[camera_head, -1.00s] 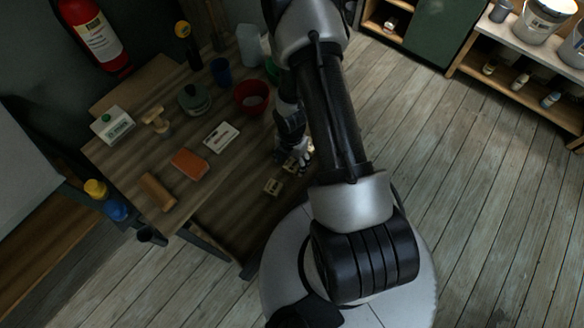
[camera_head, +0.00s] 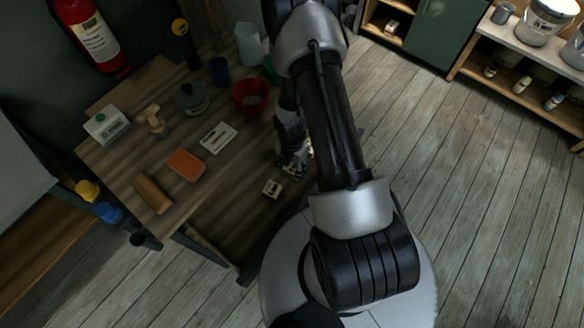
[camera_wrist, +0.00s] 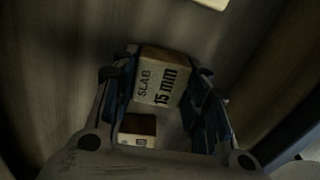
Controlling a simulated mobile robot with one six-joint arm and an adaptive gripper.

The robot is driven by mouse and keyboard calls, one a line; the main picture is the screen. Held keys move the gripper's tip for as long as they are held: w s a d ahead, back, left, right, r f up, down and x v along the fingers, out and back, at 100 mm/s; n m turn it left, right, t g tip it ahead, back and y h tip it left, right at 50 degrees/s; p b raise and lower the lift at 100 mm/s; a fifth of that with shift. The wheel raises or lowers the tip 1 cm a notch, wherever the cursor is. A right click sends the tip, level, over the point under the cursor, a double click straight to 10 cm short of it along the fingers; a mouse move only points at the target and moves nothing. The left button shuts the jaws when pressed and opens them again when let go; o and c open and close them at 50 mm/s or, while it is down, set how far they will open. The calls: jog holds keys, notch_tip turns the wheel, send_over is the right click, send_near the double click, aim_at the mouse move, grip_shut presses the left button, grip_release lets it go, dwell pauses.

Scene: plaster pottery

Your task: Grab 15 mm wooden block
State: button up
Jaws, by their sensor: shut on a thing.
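The wooden block marked "SLAB 15 mm" (camera_wrist: 160,82) is between the fingers of my gripper (camera_wrist: 168,75) in the wrist view. The gripper is shut on it, with the lettered face towards the camera. In the head view my gripper (camera_head: 293,164) is over the near right part of the table, and the held block cannot be made out clearly there. A second small wooden block (camera_wrist: 137,128) shows below the held one in the wrist view; its lettering is too dark to read.
A small block (camera_head: 272,188) lies on the wooden table (camera_head: 225,215) left of my gripper. A pale block edge (camera_wrist: 212,3) shows at the wrist view's top.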

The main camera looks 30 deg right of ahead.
jog(key=c, duration=0.4)
